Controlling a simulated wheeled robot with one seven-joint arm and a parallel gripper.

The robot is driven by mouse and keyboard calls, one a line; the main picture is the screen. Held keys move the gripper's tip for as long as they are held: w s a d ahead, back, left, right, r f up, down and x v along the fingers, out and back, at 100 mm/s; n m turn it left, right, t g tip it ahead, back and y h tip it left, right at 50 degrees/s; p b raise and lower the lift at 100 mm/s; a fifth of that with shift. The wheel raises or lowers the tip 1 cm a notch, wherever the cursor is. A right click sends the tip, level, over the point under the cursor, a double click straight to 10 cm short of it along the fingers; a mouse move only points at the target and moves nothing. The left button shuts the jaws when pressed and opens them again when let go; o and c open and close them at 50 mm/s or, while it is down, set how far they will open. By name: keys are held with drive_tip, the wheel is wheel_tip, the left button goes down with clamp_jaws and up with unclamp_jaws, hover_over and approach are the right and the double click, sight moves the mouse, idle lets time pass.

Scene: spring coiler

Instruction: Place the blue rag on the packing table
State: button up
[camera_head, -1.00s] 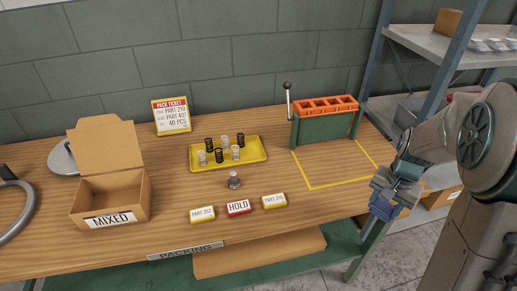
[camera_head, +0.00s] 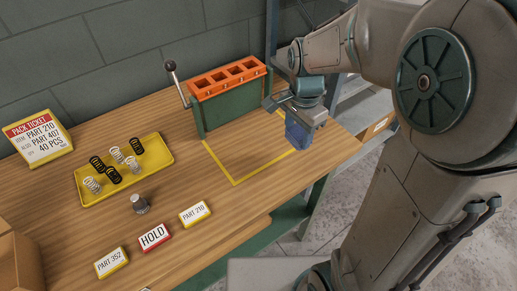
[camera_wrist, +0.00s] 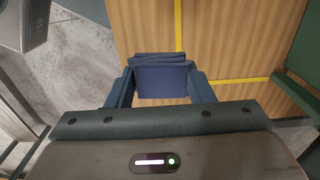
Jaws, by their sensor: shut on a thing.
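The blue rag (camera_head: 298,132) hangs folded in my gripper (camera_head: 296,112), above the right end of the wooden packing table (camera_head: 240,218). In the wrist view the rag (camera_wrist: 161,78) sits between the two fingers of my gripper (camera_wrist: 160,85), with the table top below. The gripper is shut on it. The rag appears apart from the table, near the right edge of a yellow taped outline (camera_head: 236,183). How high it is above the table is hard to tell.
A green fixture with an orange top (camera_head: 230,95) and lever stands behind the outline. A yellow tray (camera_head: 100,190) of springs, a small metal piece (camera_head: 140,203), and cards, including a HOLD card (camera_head: 154,236), lie left. The outlined area looks clear.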

hover_over(265, 161)
wheel_tip(265, 161, down, 4)
drive_tip(key=shift+d+f, duration=0.1)
drive_tip(key=shift+f, duration=2.2)
drive_tip(key=shift+f, duration=0.2)
drive_tip(key=o, duration=0.9)
drive_tip(key=shift+o, duration=0.2)
drive_tip(key=shift+r, duration=0.1)
